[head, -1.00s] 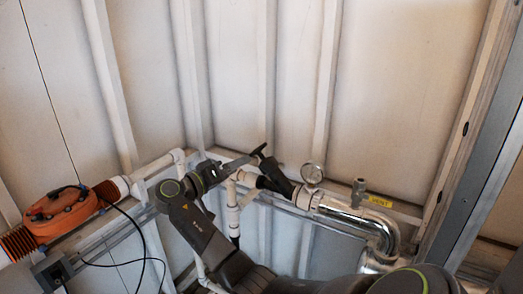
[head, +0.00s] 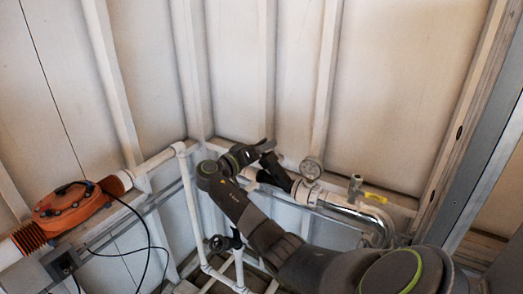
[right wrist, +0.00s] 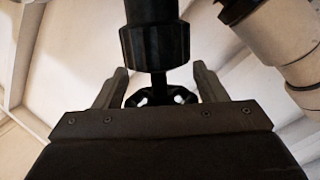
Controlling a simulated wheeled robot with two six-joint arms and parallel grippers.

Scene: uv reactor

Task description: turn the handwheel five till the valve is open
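A black valve body (head: 276,174) sits on the white pipe by the gauge in the head view. In the right wrist view, a dark cylindrical valve part (right wrist: 155,42) comes down from the top. Below it a black handwheel (right wrist: 160,97) lies between the fingers of my right gripper (right wrist: 160,90). The two fingers are apart, one on each side of the wheel, with gaps showing. In the head view my right gripper (head: 264,148) is close beside the valve body, and the wheel is hard to make out there. No number shows on it. My left gripper is out of view.
Another black valve (head: 222,242) is lower down. An orange reactor housing (head: 72,208) with cables is at left. Panel walls stand behind.

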